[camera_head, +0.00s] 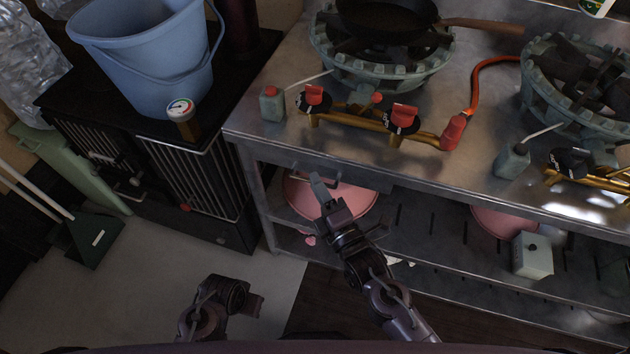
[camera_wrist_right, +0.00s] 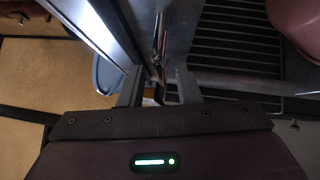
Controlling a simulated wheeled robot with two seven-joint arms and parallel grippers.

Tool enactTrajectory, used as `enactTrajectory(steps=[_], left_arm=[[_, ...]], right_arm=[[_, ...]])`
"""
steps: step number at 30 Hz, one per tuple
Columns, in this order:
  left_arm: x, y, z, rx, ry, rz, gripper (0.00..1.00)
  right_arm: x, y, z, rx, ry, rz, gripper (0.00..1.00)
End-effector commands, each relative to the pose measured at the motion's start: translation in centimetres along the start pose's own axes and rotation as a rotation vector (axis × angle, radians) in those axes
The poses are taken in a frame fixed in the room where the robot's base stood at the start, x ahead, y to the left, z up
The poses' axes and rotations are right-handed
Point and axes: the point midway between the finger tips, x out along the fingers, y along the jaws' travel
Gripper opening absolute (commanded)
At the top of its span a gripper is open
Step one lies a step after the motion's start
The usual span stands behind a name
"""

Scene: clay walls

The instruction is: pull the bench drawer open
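The bench drawer (camera_head: 366,179) is under the front edge of the steel bench top and looks shut. Its thin metal handle (camera_head: 297,166) is on the drawer front; a metal bar, seemingly the handle (camera_wrist_right: 158,45), shows in the right wrist view. My right gripper (camera_head: 318,184) is at the handle. In the right wrist view its fingers (camera_wrist_right: 158,88) stand apart, with the bar's end between or just beyond them; contact is not clear. My left gripper (camera_head: 256,304) is low over the floor, away from the bench; its fingers are not clear.
The bench top (camera_head: 480,100) carries gas burners, a pan (camera_head: 385,18) and brass valves. Pink bowls (camera_head: 350,202) sit on the slatted shelf below. A black heater (camera_head: 190,185) with a blue bucket (camera_head: 145,55) stands to the left. The floor (camera_head: 155,270) in front is clear.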

Motion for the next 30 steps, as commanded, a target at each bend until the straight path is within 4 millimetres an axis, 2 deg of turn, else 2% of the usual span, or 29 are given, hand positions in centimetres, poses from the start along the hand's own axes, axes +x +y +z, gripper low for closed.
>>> enactTrajectory(steps=[4,13,14,21,30], left_arm=[[-0.3,0.1,-0.1,0.001,0.000,0.001,0.00],[-0.5,0.0,-0.2,0.002,0.002,0.000,0.00],[-0.5,0.0,-0.2,0.002,0.002,0.000,0.00],[-0.4,0.1,-0.2,0.002,0.002,0.000,0.00],[-0.4,0.1,-0.1,0.002,0.000,0.001,0.00]], right_arm=[[1.4,-0.1,0.0,0.000,-0.002,0.000,0.30],[1.7,-0.1,0.0,0.001,0.000,-0.001,0.30],[1.7,-0.1,0.0,0.001,0.000,-0.002,0.29],[1.7,-0.1,0.0,0.001,0.000,-0.001,0.00],[1.7,0.0,0.0,0.002,0.000,0.000,0.00]])
